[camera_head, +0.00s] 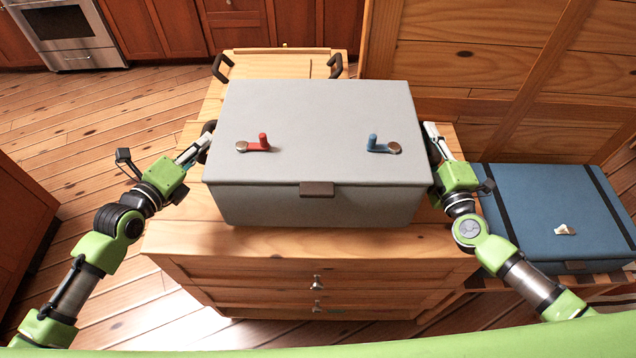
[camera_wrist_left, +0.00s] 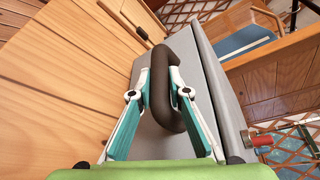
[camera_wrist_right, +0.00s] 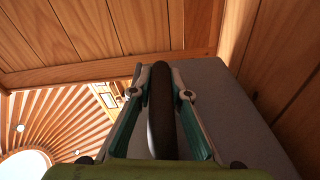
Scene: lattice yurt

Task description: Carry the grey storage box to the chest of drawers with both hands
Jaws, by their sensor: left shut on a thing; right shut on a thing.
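The grey storage box (camera_head: 316,207) is over the top of the wooden chest of drawers (camera_head: 310,240), lid closed and roughly level. I cannot tell whether its base touches the top. My left gripper (camera_head: 205,142) is shut on the dark handle at the box's left side; the left wrist view shows that handle (camera_wrist_left: 161,85) between the fingers. My right gripper (camera_head: 432,135) is at the box's right side, shut on the other dark handle (camera_wrist_right: 161,110), seen in the right wrist view. The underside of the box is hidden.
On the lid are a red peg hook (camera_head: 263,142) and a blue one (camera_head: 373,143). A wooden tray (camera_head: 275,62) with dark handles is behind the box. A blue case (camera_head: 555,210) lies to the right on a slatted bench. A wooden panel (camera_head: 470,60) rises at back right.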

